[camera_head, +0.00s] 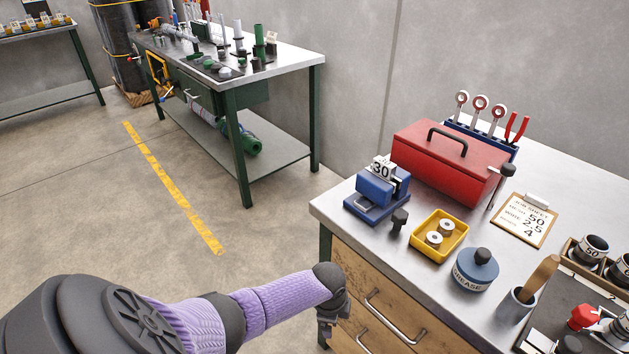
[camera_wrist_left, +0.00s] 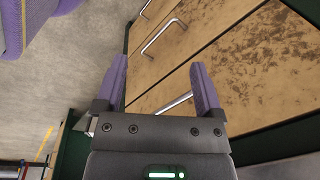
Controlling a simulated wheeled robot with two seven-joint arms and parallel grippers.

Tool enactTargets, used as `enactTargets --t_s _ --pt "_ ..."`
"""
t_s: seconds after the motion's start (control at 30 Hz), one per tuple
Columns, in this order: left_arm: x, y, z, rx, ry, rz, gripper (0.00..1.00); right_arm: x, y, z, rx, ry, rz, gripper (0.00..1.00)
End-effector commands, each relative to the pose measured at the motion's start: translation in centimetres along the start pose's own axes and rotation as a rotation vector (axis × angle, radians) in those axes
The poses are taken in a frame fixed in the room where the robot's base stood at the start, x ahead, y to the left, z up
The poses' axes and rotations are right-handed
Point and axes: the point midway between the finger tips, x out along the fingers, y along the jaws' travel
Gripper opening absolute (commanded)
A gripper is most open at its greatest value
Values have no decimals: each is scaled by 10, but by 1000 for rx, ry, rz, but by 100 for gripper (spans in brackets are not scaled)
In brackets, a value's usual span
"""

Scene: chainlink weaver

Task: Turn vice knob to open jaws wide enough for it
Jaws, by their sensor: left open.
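The blue vice (camera_head: 372,203) stands at the left front corner of the steel workbench. A white block marked 30 (camera_head: 381,168) shows at the top of the vice; how wide the jaws are is too small to tell. The dark vice knob (camera_head: 399,217) sticks out at the vice's front right. My left gripper (camera_head: 329,328) is below and left of the vice, in front of the wooden drawers and apart from the knob. In the left wrist view its purple fingers (camera_wrist_left: 160,82) are spread and empty. My right gripper is not in view.
A yellow tray (camera_head: 462,232) with white spools, a blue grease tin (camera_head: 476,270), and a red toolbox (camera_head: 452,163) stand near the vice. A clipboard (camera_head: 525,221) lies farther right. Drawer handles (camera_head: 395,318) stick out from the bench front.

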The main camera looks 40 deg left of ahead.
Motion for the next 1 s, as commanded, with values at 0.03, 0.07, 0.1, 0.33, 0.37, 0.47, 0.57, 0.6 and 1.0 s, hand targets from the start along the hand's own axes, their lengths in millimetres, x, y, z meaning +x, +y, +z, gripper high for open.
enactTargets --t_s 0.03,0.07,0.1,0.33,0.37,0.47,0.57,0.6,1.0 --pt "13 9 4 -29 -6 3 88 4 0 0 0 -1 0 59" --pt "19 14 7 -48 -8 2 88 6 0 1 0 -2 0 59" --pt "26 19 10 -72 -12 0 88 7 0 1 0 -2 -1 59" --pt "50 41 23 -162 -25 -7 88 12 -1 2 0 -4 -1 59" --pt "52 42 24 -167 -26 -8 88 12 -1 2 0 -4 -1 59" --pt "54 45 26 -177 -28 -10 88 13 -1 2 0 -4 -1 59" --pt "54 45 26 -178 -27 -10 88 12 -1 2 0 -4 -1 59" --pt "54 45 26 -178 -27 -10 88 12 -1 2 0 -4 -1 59" --pt "84 96 44 -311 -45 -2 88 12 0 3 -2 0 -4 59"
